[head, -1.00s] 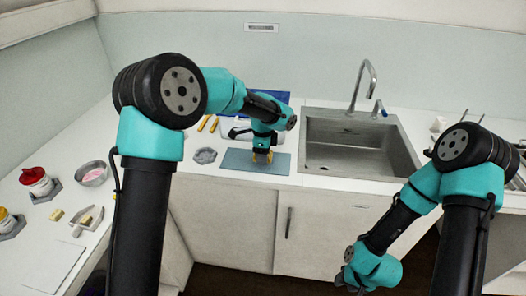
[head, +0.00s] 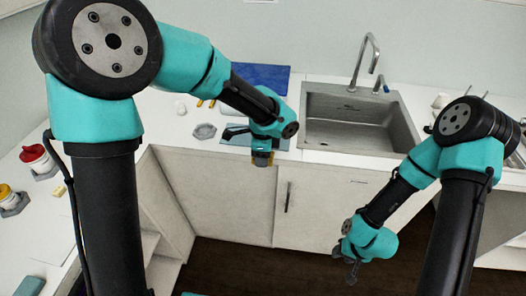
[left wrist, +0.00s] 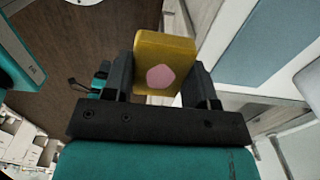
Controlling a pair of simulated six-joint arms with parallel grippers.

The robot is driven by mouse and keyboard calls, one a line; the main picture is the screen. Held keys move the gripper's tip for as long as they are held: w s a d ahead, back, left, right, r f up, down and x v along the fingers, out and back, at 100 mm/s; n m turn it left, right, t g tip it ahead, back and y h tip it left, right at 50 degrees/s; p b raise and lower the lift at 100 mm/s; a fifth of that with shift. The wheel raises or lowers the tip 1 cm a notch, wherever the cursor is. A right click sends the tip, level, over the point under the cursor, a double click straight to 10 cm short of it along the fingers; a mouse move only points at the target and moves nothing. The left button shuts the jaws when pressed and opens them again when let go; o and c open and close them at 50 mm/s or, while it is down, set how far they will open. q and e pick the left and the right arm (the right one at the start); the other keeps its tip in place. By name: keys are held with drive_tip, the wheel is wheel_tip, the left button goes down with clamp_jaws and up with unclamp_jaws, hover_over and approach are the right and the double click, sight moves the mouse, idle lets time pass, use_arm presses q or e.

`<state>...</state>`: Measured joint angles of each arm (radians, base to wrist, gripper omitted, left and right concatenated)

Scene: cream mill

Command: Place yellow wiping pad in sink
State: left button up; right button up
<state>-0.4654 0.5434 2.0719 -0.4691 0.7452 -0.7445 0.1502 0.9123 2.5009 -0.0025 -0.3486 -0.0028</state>
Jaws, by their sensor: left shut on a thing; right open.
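My left gripper (head: 262,158) is shut on the yellow wiping pad (left wrist: 165,48), which has a pink patch on its face in the left wrist view. In the head view a little of the pad shows at the gripper's tip, which overlaps the counter's front edge left of the sink. The grey metal sink (head: 345,132) is set into the counter and looks empty. My right gripper (head: 353,270) is open and empty, hanging low in front of the cabinets.
A blue-grey mat (head: 283,145) lies left of the sink, partly hidden by my left arm. The faucet (head: 366,58) rises behind the sink. A grey hexagonal piece (head: 205,131) lies left of the mat. A red-lidded jar (head: 37,160) stands on the left counter.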

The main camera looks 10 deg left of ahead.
use_arm(q)
drive_tip(key=shift+w, duration=0.1)
idle(0.3)
drive_tip(key=n, duration=0.1)
drive_tip(key=w+n, duration=0.1)
drive_tip(key=shift+w+f+n, duration=0.25)
drive_tip(key=shift+n, duration=0.15)
drive_tip(key=w+n, duration=0.2)
drive_tip(key=n, duration=0.2)
drive_tip(key=w+f+n, duration=0.1)
drive_tip(key=w+n, duration=0.1)
drive_tip(key=n, duration=0.2)
drive_tip(key=w+f+n, duration=0.1)
drive_tip(key=w+n, duration=0.1)
drive_tip(key=n, duration=0.2)
drive_tip(key=shift+d+f, duration=0.1)
drive_tip(key=shift+d, duration=0.05)
